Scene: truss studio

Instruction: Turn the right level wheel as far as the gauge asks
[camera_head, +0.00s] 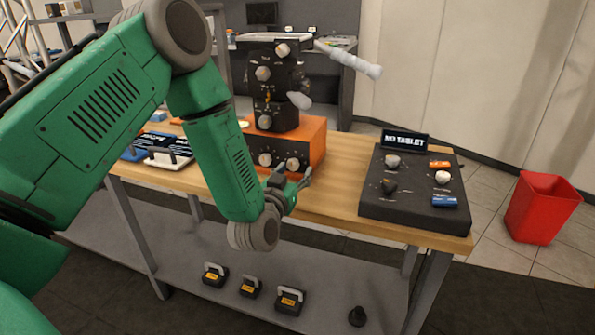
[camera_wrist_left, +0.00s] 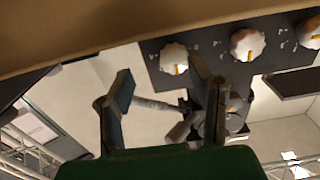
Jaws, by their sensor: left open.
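An orange box (camera_head: 314,140) stands on the wooden table, with a dark front panel. A left pale knob (camera_head: 265,159) and a right pale knob (camera_head: 293,164) show on it. The wrist view shows three pale knobs with orange marks, one (camera_wrist_left: 173,57) beyond the gap between my fingers. I cannot tell for sure which is the right level wheel. My left gripper (camera_head: 290,186) is open and empty just in front of the box, below the right knob; its fingers (camera_wrist_left: 162,88) show apart in the wrist view. No gauge reading is legible. My right gripper is not in view.
A dark device (camera_head: 280,85) with knobs and a pale-handled lever (camera_head: 350,60) stands on the box. Padlock-like blocks (camera_head: 290,300) lie on the lower shelf. A red bin (camera_head: 542,207) stands right.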

